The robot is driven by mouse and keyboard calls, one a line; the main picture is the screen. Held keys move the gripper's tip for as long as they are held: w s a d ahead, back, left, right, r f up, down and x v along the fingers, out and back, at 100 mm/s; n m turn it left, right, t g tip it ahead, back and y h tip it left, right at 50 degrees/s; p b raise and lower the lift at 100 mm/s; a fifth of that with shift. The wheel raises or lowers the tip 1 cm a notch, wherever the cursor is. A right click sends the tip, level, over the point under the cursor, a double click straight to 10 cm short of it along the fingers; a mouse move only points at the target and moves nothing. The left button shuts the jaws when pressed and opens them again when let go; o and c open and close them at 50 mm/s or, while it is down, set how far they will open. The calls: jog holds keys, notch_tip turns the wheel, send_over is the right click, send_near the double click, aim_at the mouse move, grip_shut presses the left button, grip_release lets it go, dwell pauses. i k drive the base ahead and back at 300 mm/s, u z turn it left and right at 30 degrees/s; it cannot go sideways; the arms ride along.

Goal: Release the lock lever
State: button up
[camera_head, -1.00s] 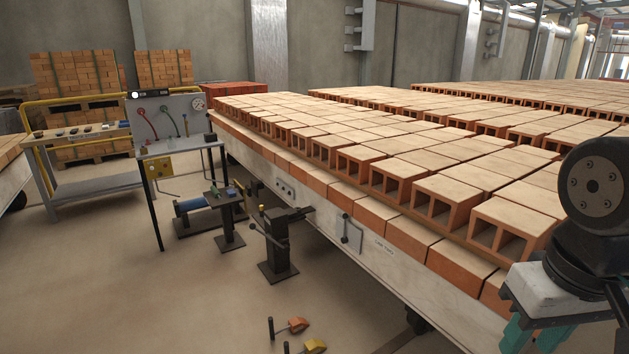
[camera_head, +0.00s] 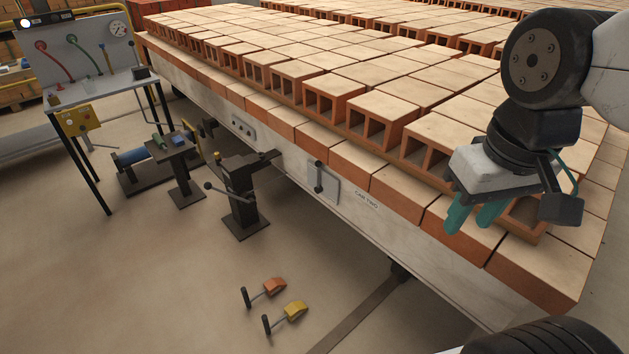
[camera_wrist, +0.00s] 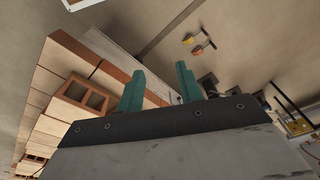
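A dark lever on a small plate (camera_head: 319,180) is on the side of the kiln car (camera_head: 350,215), left of the "CAR TWO" lettering. A black floor stand (camera_head: 242,195) beside the car carries another lever with a dark knob (camera_head: 208,186) pointing left. I cannot tell which is the lock lever. My gripper (camera_head: 473,218), with two teal fingers, is right of both levers, in front of the car's brick edge. The fingers also show in the wrist view (camera_wrist: 160,70), apart with nothing between them. Neither lever is clear in the wrist view.
Hollow bricks (camera_head: 383,113) cover the car deck. An orange wedge (camera_head: 267,287) and a yellow wedge (camera_head: 289,314), both with handles, lie on the floor. A small stand (camera_head: 176,150) and a gauge panel (camera_head: 88,52) are at left. The floor at front left is clear.

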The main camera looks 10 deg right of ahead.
aim_at(318, 189)
jog(key=u, duration=0.55)
jog(key=k, duration=0.7)
jog(key=u, duration=1.15)
jog(key=i, duration=1.6)
jog(key=z, duration=0.3)
jog(key=i, duration=0.65)
jog(key=z, duration=1.25)
jog(key=i, duration=0.4)
jog(key=z, duration=0.4)
